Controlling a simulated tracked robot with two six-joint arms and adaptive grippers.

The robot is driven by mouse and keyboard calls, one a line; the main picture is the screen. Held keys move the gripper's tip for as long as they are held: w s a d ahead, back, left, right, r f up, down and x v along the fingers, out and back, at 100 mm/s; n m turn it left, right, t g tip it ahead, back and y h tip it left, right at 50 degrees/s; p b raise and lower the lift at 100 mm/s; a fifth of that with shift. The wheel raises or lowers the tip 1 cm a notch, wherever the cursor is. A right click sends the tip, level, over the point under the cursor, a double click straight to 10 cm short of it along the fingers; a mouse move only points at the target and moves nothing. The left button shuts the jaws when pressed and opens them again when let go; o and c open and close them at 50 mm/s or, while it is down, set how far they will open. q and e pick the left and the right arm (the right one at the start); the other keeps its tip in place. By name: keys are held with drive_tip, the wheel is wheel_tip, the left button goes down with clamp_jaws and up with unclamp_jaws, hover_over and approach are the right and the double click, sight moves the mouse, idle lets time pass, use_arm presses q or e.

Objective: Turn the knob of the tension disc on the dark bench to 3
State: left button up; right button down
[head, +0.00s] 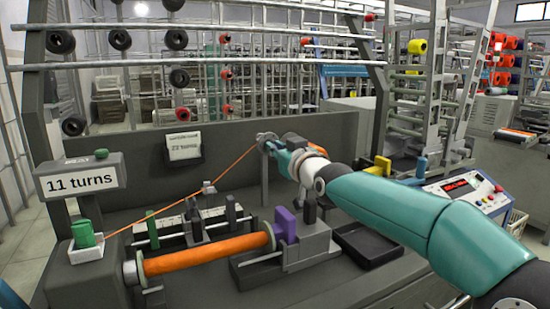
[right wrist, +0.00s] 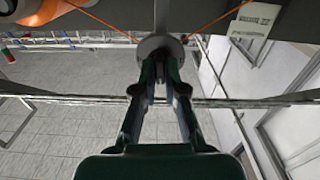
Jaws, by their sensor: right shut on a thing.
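The tension disc (head: 265,137) stands on a grey post at the middle of the dark bench (head: 225,185). An orange thread (head: 233,164) runs from it down to the left. My right gripper (head: 274,147) reaches it from the right and is shut on its knob. In the right wrist view the gripper (right wrist: 160,72) has its fingers closed together below the round grey disc (right wrist: 153,43). The knob is mostly hidden between the fingers, and no scale or number can be read. My left gripper is not in view.
An orange-wound bobbin (head: 205,254) lies across the front, beside a purple lever (head: 285,224). A black tray (head: 367,244) lies under my right arm. A sign (head: 81,184) reads 11 turns. A control box (head: 467,193) stands at the right.

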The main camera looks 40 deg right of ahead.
drive_tip(key=shift+w+f+m+b, duration=0.1)
drive_tip(key=shift+m+b, duration=0.15)
drive_tip(key=shift+m, duration=0.85)
drive_tip(key=shift+s+f+m+b, duration=0.1)
drive_tip(key=shift+m+b, duration=0.15)
drive_tip(key=shift+m, duration=0.85)
drive_tip(key=shift+w+f+m+b, duration=0.1)
drive_tip(key=shift+m+b, duration=0.15)
drive_tip(key=shift+m, duration=0.85)
drive_tip(key=c, duration=1.2)
unclamp_jaws()
drive_tip(key=shift+c, duration=0.2)
drive_tip(key=shift+r, duration=0.3)
drive_tip(key=shift+r, duration=1.25)
wheel_tip(320, 180, up, 7)
